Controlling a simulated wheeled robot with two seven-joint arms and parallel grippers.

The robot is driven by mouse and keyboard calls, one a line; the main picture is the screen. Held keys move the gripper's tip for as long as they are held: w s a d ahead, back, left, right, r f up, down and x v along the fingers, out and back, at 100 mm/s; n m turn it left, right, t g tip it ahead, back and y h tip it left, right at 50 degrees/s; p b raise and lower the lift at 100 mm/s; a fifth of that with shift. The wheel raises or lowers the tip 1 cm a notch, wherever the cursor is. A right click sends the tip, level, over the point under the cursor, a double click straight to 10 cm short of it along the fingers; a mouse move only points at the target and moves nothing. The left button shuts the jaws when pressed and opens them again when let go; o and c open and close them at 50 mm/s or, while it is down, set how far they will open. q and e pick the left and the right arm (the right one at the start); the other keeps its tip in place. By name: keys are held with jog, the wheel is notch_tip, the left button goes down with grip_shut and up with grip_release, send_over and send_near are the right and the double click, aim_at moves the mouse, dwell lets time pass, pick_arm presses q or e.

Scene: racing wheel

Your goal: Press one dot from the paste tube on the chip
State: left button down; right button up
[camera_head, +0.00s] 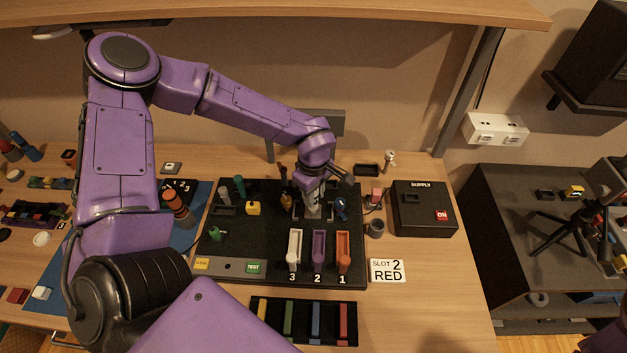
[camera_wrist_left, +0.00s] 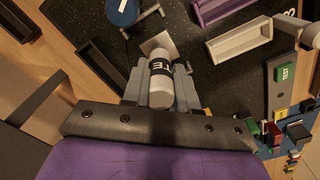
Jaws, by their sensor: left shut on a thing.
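My left gripper (camera_head: 313,196) points down over the back right part of the black board. In the left wrist view the fingers (camera_wrist_left: 160,82) are shut on the paste tube (camera_wrist_left: 160,66), a white cylinder with a black label. In the head view the pale tube is largely hidden by the gripper. A light grey square (camera_wrist_left: 152,41), which looks like the chip, shows just past the tube's far end. The tube covers part of it, and I cannot tell whether they touch. No paste dot is visible. My right gripper is out of view.
The black board (camera_head: 240,235) holds white (camera_head: 294,247), purple (camera_head: 318,249) and orange (camera_head: 343,252) slots at the front. A blue round part (camera_head: 340,208) stands close to the right of the gripper. The supply box (camera_head: 425,209) is farther right. A tray of coloured bars (camera_head: 303,321) lies in front.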

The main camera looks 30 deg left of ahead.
pick_arm(q)
jog(key=shift+r+p, duration=2.3)
jog(key=shift+p, duration=0.15)
jog(key=shift+r+b, duration=0.15)
jog(key=shift+b, duration=0.2)
jog(key=shift+r, duration=0.5)
